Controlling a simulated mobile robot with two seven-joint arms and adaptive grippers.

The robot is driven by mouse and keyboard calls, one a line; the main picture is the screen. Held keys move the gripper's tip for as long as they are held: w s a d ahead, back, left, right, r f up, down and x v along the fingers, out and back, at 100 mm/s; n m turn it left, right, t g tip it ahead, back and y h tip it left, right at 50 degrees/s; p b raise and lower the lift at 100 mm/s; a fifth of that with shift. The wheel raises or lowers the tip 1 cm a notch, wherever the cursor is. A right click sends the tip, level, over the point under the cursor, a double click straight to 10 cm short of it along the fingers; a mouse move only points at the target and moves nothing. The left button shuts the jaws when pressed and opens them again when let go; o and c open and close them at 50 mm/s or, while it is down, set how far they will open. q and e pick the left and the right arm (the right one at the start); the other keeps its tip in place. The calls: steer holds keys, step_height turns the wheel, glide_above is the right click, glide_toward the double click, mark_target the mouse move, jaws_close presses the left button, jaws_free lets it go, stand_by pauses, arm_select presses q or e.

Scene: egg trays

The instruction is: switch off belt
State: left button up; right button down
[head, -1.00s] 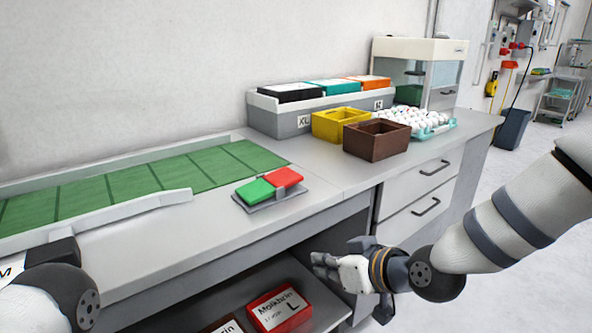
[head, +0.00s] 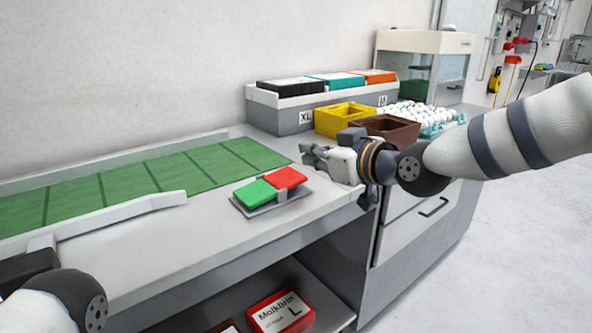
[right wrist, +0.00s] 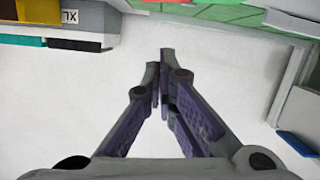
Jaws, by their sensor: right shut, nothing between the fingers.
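The belt switch is a grey box (head: 262,207) on the bench's front part, with a green button (head: 256,192) and a red button (head: 287,178). My right gripper (head: 308,155) is shut and empty, above the bench edge, just right of and above the red button. In the right wrist view its closed fingers (right wrist: 163,62) point to the top edge, where a small red patch shows. The green belt (head: 130,183) lies along the wall behind the switch. Only part of my left arm shows at the lower left; its gripper is out of view.
A yellow bin (head: 345,117), a brown bin (head: 388,130) and a tray of eggs (head: 452,122) stand behind my right gripper. A grey rack (head: 275,119) is behind them. A red box (head: 281,313) lies on the shelf below. The bench front right of the switch is clear.

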glide_above(296, 182)
steer(key=shift+s+a+f+b, duration=0.15)
steer(key=shift+f+b, duration=0.1)
steer(key=shift+f, duration=0.25)
steer(key=shift+s+f+b, duration=0.1)
steer(key=shift+f+b, duration=0.1)
steer(key=shift+f, duration=0.3)
steer(key=f, duration=0.3)
steer(key=shift+w, duration=0.2)
arm_select(q)
steer(key=shift+s+f, duration=0.55)
steer(key=shift+f, duration=0.15)
arm_select(e)
steer(key=shift+f, duration=0.3)
